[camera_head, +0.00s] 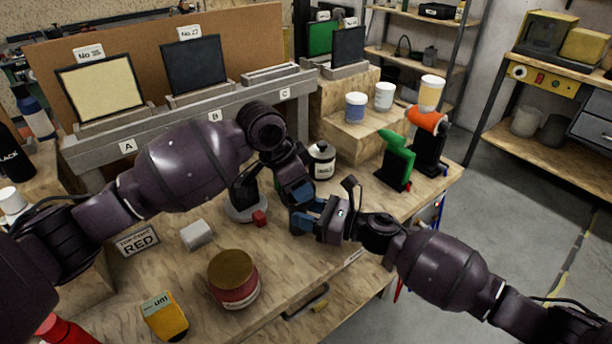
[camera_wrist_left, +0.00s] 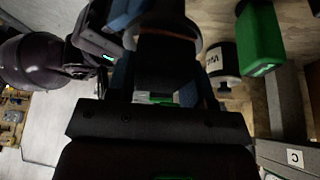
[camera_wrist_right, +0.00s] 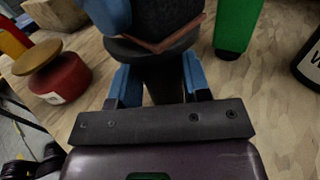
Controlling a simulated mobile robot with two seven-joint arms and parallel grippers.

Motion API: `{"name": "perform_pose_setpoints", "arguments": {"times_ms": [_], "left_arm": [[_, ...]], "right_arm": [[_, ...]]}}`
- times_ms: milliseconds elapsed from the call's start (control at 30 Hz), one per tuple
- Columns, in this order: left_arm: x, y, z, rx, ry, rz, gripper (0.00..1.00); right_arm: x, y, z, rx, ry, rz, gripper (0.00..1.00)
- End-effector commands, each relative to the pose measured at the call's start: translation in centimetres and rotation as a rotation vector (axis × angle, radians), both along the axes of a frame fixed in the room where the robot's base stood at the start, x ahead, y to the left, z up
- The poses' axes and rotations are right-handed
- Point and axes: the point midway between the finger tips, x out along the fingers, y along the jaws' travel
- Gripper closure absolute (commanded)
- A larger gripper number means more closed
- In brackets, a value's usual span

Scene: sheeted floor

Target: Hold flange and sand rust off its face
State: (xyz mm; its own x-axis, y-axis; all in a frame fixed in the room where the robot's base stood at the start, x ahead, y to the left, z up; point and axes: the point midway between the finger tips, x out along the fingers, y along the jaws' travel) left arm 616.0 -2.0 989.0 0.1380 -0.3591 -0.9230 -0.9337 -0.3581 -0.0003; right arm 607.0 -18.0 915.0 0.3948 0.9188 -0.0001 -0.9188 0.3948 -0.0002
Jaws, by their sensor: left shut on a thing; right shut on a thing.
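My left gripper (camera_head: 298,198) comes down from above, its blue fingers shut on a dark block with a thin brown lower edge, apparently the sanding block (camera_wrist_right: 172,16). My right gripper (camera_head: 322,222) is shut on a dark, round-rimmed piece, apparently the flange (camera_wrist_right: 132,52). In the right wrist view the block lies against or just above the disc; whether they touch is unclear. The left wrist view shows dark shapes close in front of the left gripper (camera_wrist_left: 163,92). The flange's face and any rust are hidden.
Behind the grippers are a black-and-white jar (camera_head: 321,162), green holder (camera_head: 396,164) and orange-topped tool (camera_head: 428,122).

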Motion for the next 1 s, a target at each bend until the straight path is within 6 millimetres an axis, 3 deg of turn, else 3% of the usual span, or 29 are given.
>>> {"name": "perform_pose_setpoints", "arguments": {"times_ms": [367, 1000], "left_arm": [[-2.3, 2.8, -0.1, 0.004, 0.002, 0.001, 0.75], [1.5, -1.9, -0.1, 0.002, 0.002, 0.001, 0.75]], "right_arm": [[0.0, 0.0, 0.0, 0.0, 0.0, 0.0, 0.94], [0.0, 0.0, 0.0, 0.001, -0.001, 0.001, 0.94]]}}
